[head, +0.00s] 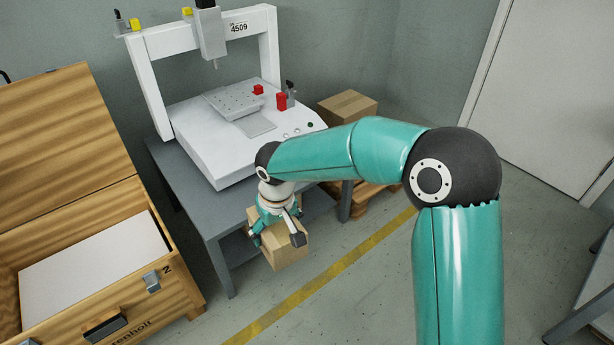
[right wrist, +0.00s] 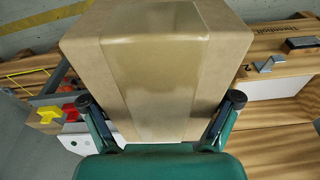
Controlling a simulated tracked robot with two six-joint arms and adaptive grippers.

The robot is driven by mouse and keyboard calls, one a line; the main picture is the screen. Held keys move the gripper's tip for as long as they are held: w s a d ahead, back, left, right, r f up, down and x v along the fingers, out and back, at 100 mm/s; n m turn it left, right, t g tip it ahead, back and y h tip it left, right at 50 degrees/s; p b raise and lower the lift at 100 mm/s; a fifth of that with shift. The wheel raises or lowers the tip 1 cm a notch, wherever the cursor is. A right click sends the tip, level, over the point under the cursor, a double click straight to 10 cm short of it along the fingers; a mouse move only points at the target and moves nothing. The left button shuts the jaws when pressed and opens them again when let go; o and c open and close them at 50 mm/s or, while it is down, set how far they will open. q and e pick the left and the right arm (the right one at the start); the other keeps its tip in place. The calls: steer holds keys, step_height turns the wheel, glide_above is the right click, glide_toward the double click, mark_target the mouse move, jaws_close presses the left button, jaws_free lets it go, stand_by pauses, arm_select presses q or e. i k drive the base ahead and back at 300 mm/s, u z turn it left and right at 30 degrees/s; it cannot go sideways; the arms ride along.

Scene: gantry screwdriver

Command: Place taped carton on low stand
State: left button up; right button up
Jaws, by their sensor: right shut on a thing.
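The taped carton (head: 287,257) is a brown box held in the air in front of the grey table, in the lower middle of the head view. My right gripper (head: 277,230) is above it, shut with its fingers on the carton's sides. In the right wrist view the carton (right wrist: 155,65) fills the middle, with a wide glossy tape strip, between the fingers of my right gripper (right wrist: 158,100). A low grey stand-like frame (head: 588,305) is cut off at the right edge; I cannot tell whether it is the low stand. My left gripper is not in view.
A grey table (head: 213,225) with a lower shelf bears a white gantry machine (head: 205,165). An open wooden chest (head: 115,265) stands at left. Another carton (head: 348,105) stands behind, by a wooden pallet (head: 375,198). The floor around the yellow line (head: 325,285) is clear.

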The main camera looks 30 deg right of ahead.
mark_target(232, 210)
steer(key=z, duration=0.4)
steer(key=i, duration=1.05)
steer(key=u, duration=0.1)
